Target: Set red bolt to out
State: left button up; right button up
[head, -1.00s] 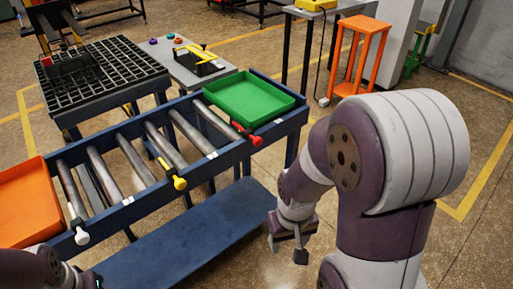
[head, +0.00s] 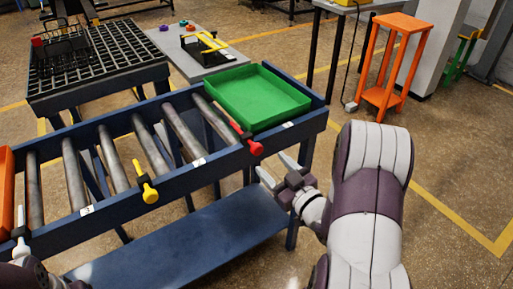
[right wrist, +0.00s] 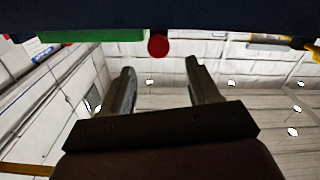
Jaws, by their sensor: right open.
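The red bolt (head: 248,140) is on the front rail of the blue roller conveyor (head: 222,162), just left of the green tray's front corner. Its round knob sticks out toward me, and its red shaft slants back to the upper left. In the right wrist view the red knob (right wrist: 158,46) shows at the top, beyond and between the fingertips. My right gripper (head: 274,176) is open and empty, a little below and right of the knob, apart from it. It also shows in the right wrist view (right wrist: 160,78). My left arm shows only at the bottom left; its gripper is out of sight.
A green tray (head: 290,112) sits on the conveyor's right end. A yellow bolt (head: 149,192) and a white bolt (head: 20,245) are on the same rail. An orange tray (head: 6,190) is at far left. A blue lower shelf (head: 180,250) lies below. An orange stand (head: 385,98) is behind.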

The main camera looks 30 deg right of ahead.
aim_at(259, 150)
jog(key=w, duration=0.8)
jog(key=shift+w+a+f, duration=0.1)
jog(key=shift+w+a, duration=0.1)
pick_arm(q)
jog(key=shift+w+d, duration=0.1)
pick_arm(e)
jog(key=shift+c, duration=0.2)
